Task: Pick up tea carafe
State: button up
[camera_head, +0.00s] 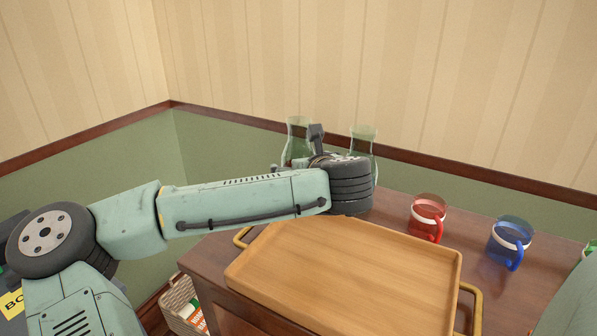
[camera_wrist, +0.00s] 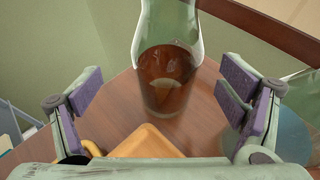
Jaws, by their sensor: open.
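The tea carafe (camera_wrist: 167,75) is a clear glass vessel with brown liquid in its lower part. In the wrist view it stands upright on the wooden cabinet top, ahead of and between my open fingers, touching neither pad. In the head view a glass carafe (camera_head: 298,130) at the back left of the cabinet appears to be the same one; its lower part is partly hidden by my arm. My gripper (camera_wrist: 160,95) is open and empty, with purple-grey pads. In the head view it is mostly hidden behind my wrist.
A second glass carafe (camera_head: 363,137) stands to the right. A wooden tray (camera_head: 345,275) with brass handles lies in front on the cabinet. A red mug (camera_head: 428,215) and a blue mug (camera_head: 509,240) stand at the right. Walls close off the back. A wicker basket (camera_head: 180,300) sits low left.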

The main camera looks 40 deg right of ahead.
jog(key=shift+d+p+x, duration=0.2)
jog(key=shift+p+x, duration=0.15)
jog(key=shift+x, duration=1.15)
jog(key=shift+d+p+x, duration=0.2)
jog(key=shift+p+x, duration=0.1)
jog(key=shift+x, duration=1.2)
jog(key=shift+s+r, duration=0.1)
jog(key=shift+r, duration=0.05)
jog(key=shift+c, duration=0.5)
jog(key=c, duration=1.9)
jog(key=shift+r, duration=0.15)
jog(key=shift+c, duration=0.2)
